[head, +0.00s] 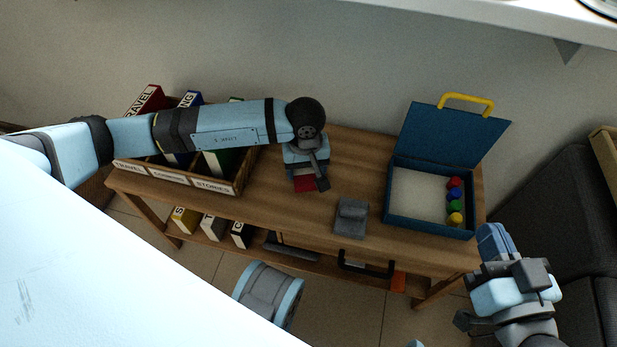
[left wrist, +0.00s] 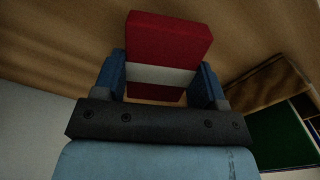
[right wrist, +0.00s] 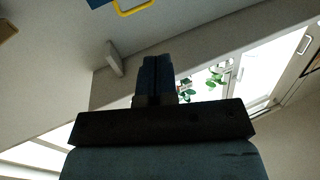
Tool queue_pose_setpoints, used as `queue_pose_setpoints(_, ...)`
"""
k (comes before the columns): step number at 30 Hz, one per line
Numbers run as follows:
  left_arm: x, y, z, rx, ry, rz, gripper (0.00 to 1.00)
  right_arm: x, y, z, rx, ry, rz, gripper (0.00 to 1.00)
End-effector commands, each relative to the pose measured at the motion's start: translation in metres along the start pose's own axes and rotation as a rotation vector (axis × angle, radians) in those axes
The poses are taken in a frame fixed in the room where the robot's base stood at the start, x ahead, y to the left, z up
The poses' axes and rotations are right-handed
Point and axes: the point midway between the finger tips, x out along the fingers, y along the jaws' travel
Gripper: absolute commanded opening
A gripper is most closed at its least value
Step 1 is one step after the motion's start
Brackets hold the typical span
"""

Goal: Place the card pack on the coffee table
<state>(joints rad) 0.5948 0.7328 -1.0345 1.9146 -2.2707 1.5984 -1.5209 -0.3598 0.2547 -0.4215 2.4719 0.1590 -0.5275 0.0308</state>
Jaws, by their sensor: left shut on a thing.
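The card pack, red with a white band, shows in the left wrist view (left wrist: 168,40) between the fingers of my left gripper (left wrist: 163,85). In the head view only a red part of the card pack (head: 304,184) shows below my left gripper (head: 305,174), which is shut on it. The pack is over the wooden coffee table (head: 345,160), between the book crate and the blue case. I cannot tell whether it touches the top. My right gripper (head: 492,240) is beyond the table's right end; its fingers are together and empty in the right wrist view (right wrist: 156,75).
A wooden crate of labelled books (head: 172,178) stands at the table's left. An open blue case (head: 430,218) with coloured pieces (head: 454,195) stands at the right. A small grey object (head: 351,218) sits near the front edge. A dark sofa (head: 555,190) is at the right.

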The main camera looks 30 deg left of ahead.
Motion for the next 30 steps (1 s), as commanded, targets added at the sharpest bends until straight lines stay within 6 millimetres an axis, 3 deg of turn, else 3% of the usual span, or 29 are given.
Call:
queue_pose_setpoints(6,0.032,0.000,0.001,0.000,-0.001,-0.002,0.40,0.004,0.006,0.002,-0.065,0.037,0.005,0.00)
queue_pose_setpoints(17,0.034,0.000,0.000,0.000,0.000,-0.001,0.40,0.004,0.008,-0.001,-0.096,0.048,0.003,0.00)
queue_pose_setpoints(18,0.034,0.000,0.000,0.000,0.000,-0.001,0.70,0.004,0.009,-0.002,-0.100,0.051,0.003,0.00)
queue_pose_setpoints(21,0.033,0.000,0.000,0.000,0.000,-0.001,0.91,0.004,0.008,-0.003,-0.099,0.052,0.003,0.00)
queue_pose_setpoints(30,0.031,0.000,0.000,0.000,0.000,-0.001,0.91,0.004,0.008,-0.005,-0.094,0.052,0.002,0.00)
